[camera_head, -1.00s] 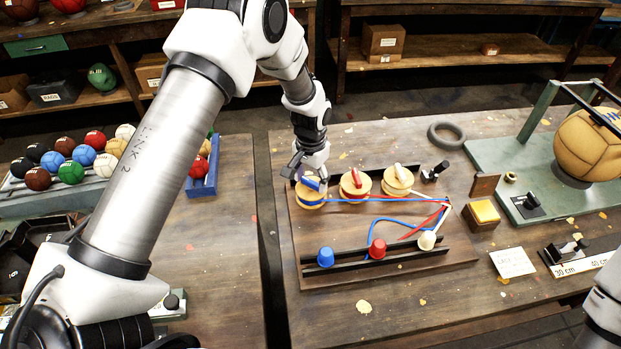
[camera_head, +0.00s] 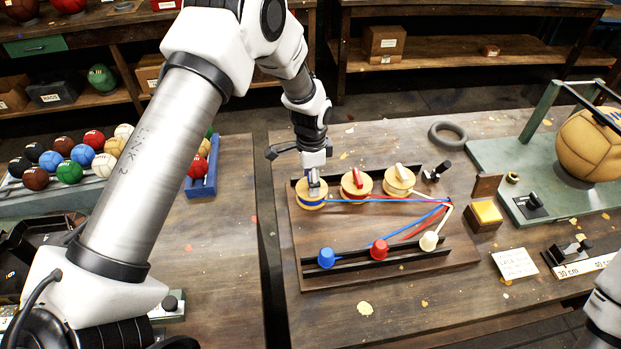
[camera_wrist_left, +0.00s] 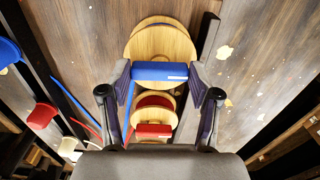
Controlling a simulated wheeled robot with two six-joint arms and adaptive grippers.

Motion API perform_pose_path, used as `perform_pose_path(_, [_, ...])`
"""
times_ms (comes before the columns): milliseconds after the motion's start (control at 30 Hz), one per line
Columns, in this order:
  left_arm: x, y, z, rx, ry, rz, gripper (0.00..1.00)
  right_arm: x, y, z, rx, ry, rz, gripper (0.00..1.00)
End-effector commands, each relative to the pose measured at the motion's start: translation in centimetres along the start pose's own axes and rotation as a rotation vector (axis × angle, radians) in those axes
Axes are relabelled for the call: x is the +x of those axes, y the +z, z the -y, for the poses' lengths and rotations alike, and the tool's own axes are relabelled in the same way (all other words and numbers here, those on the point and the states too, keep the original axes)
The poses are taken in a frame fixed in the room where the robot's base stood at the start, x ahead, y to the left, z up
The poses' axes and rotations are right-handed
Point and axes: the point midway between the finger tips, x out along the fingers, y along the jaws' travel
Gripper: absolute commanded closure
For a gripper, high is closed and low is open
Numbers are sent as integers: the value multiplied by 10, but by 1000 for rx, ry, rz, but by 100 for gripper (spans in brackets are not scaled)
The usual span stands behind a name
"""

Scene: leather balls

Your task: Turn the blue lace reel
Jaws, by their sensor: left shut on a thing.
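The blue lace reel (camera_head: 311,202) is a wooden spool with a blue band, at the left end of a row of three on a brown board. My left gripper (camera_head: 314,184) reaches down onto it from above. In the left wrist view, my left gripper (camera_wrist_left: 160,78) is shut on the blue handle bar (camera_wrist_left: 160,71) across the reel's top. The reel's wooden disc (camera_wrist_left: 160,42) shows beyond the bar. The blue lace (camera_head: 400,216) runs tightly from the reel to the corner at the right, then back toward the front rail. My right gripper is out of view.
A red reel (camera_head: 356,184) and a white-handled reel (camera_head: 398,180) stand just right of the blue one.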

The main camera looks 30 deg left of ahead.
Motion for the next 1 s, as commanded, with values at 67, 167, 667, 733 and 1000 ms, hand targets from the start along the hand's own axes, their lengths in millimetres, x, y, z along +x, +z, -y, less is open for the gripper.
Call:
perform_pose_path(67, [3,1,-2,23,5,4,72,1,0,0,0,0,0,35])
perform_pose_path(167, [3,1,-2,45,6,4,72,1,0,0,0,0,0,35])
perform_pose_path(667, [3,1,-2,60,6,4,27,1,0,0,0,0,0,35])
perform_pose_path(733, [2,1,-2,60,5,4,12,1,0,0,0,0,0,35])
perform_pose_path(1000, [1,0,-1,59,2,2,12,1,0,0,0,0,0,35])
